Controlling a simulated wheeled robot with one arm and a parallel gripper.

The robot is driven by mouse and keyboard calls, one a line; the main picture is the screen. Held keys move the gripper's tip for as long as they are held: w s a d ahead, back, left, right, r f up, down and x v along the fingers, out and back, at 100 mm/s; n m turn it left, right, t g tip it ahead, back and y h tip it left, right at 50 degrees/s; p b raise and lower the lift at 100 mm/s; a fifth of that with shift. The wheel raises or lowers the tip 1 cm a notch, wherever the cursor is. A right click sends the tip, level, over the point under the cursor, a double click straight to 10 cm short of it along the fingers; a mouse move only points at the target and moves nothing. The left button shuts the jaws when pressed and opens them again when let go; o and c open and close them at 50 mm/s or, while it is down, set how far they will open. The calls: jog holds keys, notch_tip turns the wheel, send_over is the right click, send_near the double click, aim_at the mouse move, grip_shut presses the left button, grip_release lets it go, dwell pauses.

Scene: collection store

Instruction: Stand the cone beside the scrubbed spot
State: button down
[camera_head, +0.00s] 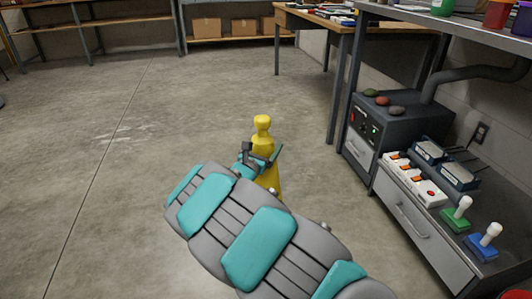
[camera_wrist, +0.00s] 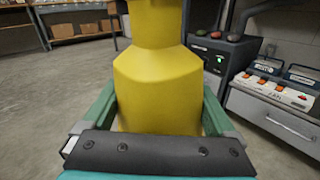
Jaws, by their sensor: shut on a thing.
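A yellow cone (camera_head: 262,125) stands upright in the middle of the head view, partly hidden behind my arm. My gripper (camera_head: 262,156) is shut on its upper part. In the wrist view the yellow cone (camera_wrist: 157,80) fills the middle, between the two teal fingers of my gripper (camera_wrist: 158,118). The cone's base is mostly hidden by my arm, so I cannot tell whether it touches the floor. A paler, scuffed patch (camera_head: 122,131) shows on the concrete floor to the left; it may be the scrubbed spot.
A grey cabinet (camera_head: 410,222) with switches and joysticks stands at the right, beside a dark control box (camera_head: 392,125). A wooden-topped table (camera_head: 315,20) and shelves with cardboard boxes (camera_head: 206,27) are at the back. The floor (camera_head: 60,110) at left and centre is clear.

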jog(key=shift+f, duration=1.4)
grip_release()
jog(key=v, duration=1.2)
jog(key=shift+d, duration=0.1)
